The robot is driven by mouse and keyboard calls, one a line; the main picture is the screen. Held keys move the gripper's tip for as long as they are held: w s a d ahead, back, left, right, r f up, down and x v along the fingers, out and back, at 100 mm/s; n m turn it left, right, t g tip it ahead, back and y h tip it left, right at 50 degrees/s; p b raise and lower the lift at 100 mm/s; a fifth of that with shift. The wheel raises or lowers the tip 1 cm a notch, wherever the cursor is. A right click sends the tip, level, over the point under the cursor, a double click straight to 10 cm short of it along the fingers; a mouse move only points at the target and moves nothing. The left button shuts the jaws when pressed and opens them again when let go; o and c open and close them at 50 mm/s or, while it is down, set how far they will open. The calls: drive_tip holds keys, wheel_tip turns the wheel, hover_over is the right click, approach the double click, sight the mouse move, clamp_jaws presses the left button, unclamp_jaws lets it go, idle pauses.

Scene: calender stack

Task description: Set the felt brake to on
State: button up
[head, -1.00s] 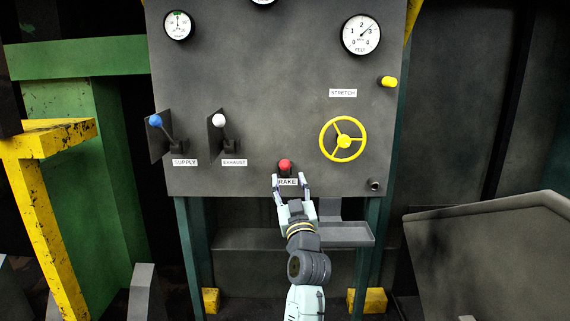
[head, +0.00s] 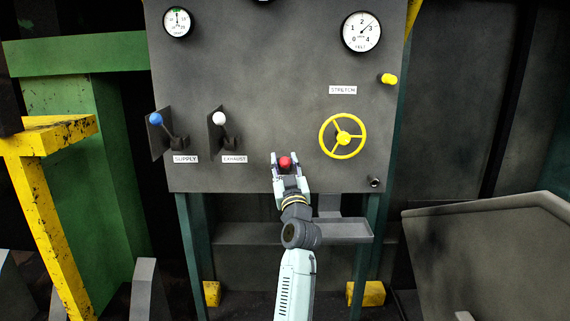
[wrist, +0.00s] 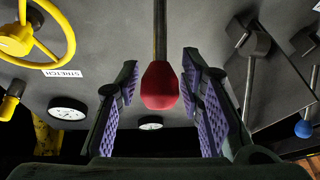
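The felt brake's red knob (head: 285,162) sits low on the grey panel. In the wrist view the red knob (wrist: 160,86) is on the end of a metal rod (wrist: 160,30). My gripper (head: 287,160) is at the knob, with one finger on each side. In the wrist view my gripper (wrist: 160,90) is open, with the knob between the purple finger pads and a gap on both sides. The brake label is hidden behind my gripper in the head view.
A blue-knobbed supply lever (head: 156,119) and a white-knobbed exhaust lever (head: 219,118) stand to the left. A yellow handwheel (head: 342,136) and a yellow knob (head: 388,79) are to the right. A tray (head: 346,231) is below the panel.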

clamp_jaws()
idle(0.4)
